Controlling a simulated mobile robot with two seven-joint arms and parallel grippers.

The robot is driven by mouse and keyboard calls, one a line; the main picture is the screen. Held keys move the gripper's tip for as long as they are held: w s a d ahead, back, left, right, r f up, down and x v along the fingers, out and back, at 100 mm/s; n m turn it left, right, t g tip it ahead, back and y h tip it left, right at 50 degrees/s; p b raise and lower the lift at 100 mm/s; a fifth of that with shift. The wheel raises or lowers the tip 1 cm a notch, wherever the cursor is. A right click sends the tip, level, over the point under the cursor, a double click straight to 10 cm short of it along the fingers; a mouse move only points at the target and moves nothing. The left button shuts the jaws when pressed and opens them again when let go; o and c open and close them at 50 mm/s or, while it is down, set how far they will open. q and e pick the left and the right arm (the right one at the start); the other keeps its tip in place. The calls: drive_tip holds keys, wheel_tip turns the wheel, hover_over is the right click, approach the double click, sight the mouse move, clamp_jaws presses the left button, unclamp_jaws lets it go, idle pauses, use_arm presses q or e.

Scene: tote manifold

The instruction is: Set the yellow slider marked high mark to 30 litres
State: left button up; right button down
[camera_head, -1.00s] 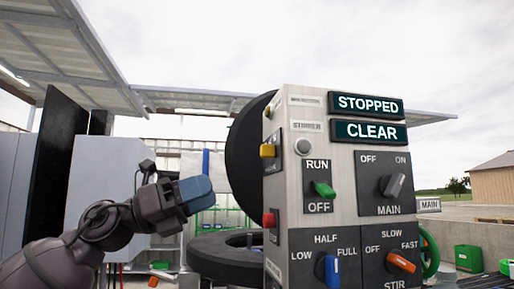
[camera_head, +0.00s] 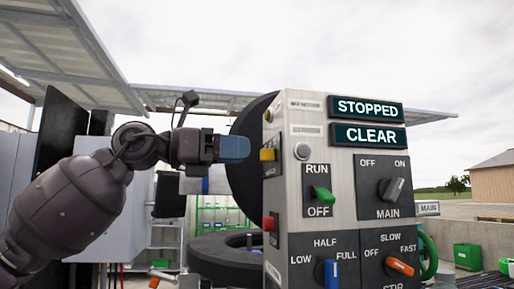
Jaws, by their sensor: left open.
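A yellow slider knob (camera_head: 267,154) sticks out from the narrow left side face of the grey control box (camera_head: 340,222). Its scale and marking are too oblique and small to read. My left gripper (camera_head: 236,147) has blue fingertips pointing right. It is just left of the yellow knob at about the same height, with a small gap between them in the picture. I cannot tell the depth between them. The gripper is seen edge-on, open, with nothing visible in it. My right gripper is not in view.
A red knob (camera_head: 269,223) sits lower on the same side face. The box front has a green RUN/OFF switch (camera_head: 321,194), a MAIN switch (camera_head: 392,188), and blue and orange knobs. Displays read STOPPED and CLEAR. A dark round tyre-like shape (camera_head: 243,178) stands behind the box.

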sight(261, 152)
use_arm(q)
drive_tip(key=shift+x, duration=2)
clamp_jaws()
